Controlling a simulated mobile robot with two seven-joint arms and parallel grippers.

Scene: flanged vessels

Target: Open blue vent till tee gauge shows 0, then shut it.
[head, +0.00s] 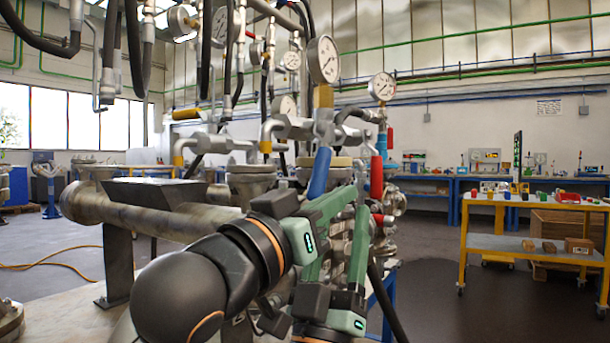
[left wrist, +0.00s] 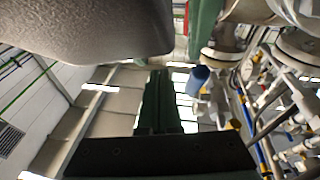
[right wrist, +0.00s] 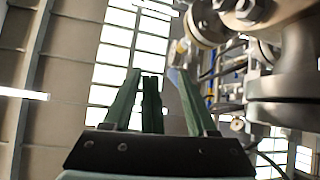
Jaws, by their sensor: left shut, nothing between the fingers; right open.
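The blue vent handle (head: 320,172) hangs down steeply below a round gauge (head: 323,60) in the head view. The gauge's needle is too small to read, and I cannot tell whether it is the tee gauge. My left gripper (head: 348,196) is shut and empty, its green fingers just below and right of the blue handle. In the left wrist view the blue handle (left wrist: 198,80) shows right of the shut fingers (left wrist: 158,78); contact is unclear. My right gripper (right wrist: 162,76) is open, its fingers spread, with dark green fingers between them in the right wrist view.
A red handle (head: 376,177) hangs close right of the blue one, under another gauge (head: 382,87). Pipes, hoses and flanges crowd around the handles. A thick horizontal pipe (head: 150,212) lies to the left. A yellow cart (head: 535,243) stands far right, with open floor before it.

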